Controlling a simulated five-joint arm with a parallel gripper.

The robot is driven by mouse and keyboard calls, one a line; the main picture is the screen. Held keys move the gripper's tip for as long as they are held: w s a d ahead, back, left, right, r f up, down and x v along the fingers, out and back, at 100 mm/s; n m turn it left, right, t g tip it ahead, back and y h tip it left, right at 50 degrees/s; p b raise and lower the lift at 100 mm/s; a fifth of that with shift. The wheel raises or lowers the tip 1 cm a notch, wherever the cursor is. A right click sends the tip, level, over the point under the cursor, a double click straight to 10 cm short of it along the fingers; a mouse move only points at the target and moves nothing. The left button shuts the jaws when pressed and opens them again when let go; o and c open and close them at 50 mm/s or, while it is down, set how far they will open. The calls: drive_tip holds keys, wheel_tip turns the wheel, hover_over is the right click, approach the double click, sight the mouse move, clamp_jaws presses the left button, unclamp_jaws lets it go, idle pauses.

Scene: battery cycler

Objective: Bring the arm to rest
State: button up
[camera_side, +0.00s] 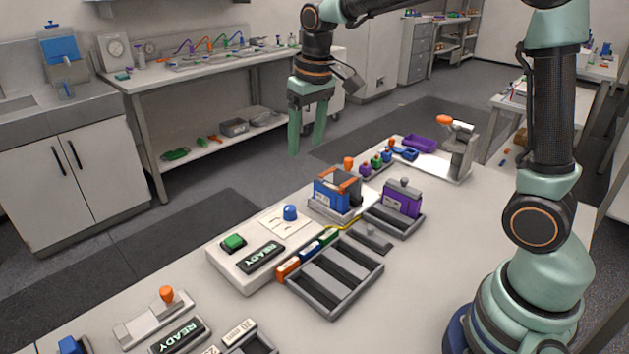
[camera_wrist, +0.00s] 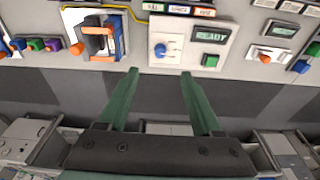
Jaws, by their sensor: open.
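My gripper (camera_side: 307,138) hangs above and behind the bench's far edge in the side view, pointing down. Its two green fingers are apart, with nothing between them; in the wrist view the fingers (camera_wrist: 158,73) also stand wide apart over the floor. The cycler box (camera_side: 240,262) has a green button, a blue knob and a display reading READY. Behind it a blue block (camera_side: 330,197) sits in an orange-topped holder. A purple block (camera_side: 401,200) stands in a grey tray to its right. My gripper touches none of these.
A slotted grey tray (camera_side: 334,279) lies in front of the cycler. A second device with an orange knob (camera_side: 167,294) is at the front left. A purple bin (camera_side: 419,144) and a clamp stand (camera_side: 457,148) are at the far right end. Open air surrounds my gripper.

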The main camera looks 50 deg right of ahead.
drive_tip(key=s+r+t, duration=0.1)
drive_tip(key=s+t, duration=0.2)
drive_tip(key=s, duration=1.1)
drive_tip(key=shift+s+d+r+t, duration=0.25)
drive_tip(key=shift+s+t, duration=0.15)
